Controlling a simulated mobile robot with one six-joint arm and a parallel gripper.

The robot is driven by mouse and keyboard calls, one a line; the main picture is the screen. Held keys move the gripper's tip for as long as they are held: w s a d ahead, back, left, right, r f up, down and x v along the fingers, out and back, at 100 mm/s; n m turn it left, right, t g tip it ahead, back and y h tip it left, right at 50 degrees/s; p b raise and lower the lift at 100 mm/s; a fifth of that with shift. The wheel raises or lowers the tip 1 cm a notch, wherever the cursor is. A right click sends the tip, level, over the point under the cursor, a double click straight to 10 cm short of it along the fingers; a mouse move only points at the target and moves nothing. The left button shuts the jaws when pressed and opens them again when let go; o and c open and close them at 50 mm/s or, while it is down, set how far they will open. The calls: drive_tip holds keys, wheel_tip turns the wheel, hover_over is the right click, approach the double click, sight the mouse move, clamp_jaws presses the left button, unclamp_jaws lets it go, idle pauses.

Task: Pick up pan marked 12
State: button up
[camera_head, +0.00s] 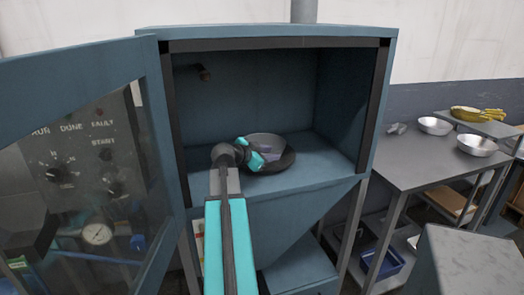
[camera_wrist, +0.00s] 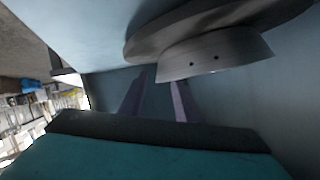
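A grey round pan (camera_head: 264,142) sits inside the open blue cabinet, on a dark round base (camera_head: 287,162). In the wrist view the pan (camera_wrist: 215,56) shows as a flared grey wall with two small dark dots, against the dark disc (camera_wrist: 145,38). No number 12 is readable on it. My gripper (camera_head: 264,156) is inside the cabinet, in front of the pan and overlapping it in the head view. In the wrist view its two purple fingers (camera_wrist: 156,93) are apart with nothing seen between them. Whether a finger touches the pan cannot be told.
The cabinet (camera_head: 336,165) has side walls and a top frame around my arm. Its windowed door (camera_head: 75,52) stands open at left. A grey block (camera_head: 470,262) stands front right.

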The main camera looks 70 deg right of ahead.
sight(281, 153)
idle(0.3)
drive_tip(key=p+x, duration=0.1)
drive_tip(key=x, duration=0.3)
drive_tip(key=shift+s+d+r+p, duration=0.1)
drive_tip(key=shift+d+p, duration=0.05)
drive_tip(key=shift+p, duration=0.15)
drive_tip(key=shift+s+d+f, duration=0.15)
drive_tip(key=shift+d+f, duration=0.15)
drive_tip(key=shift+d, duration=0.1)
clamp_jaws()
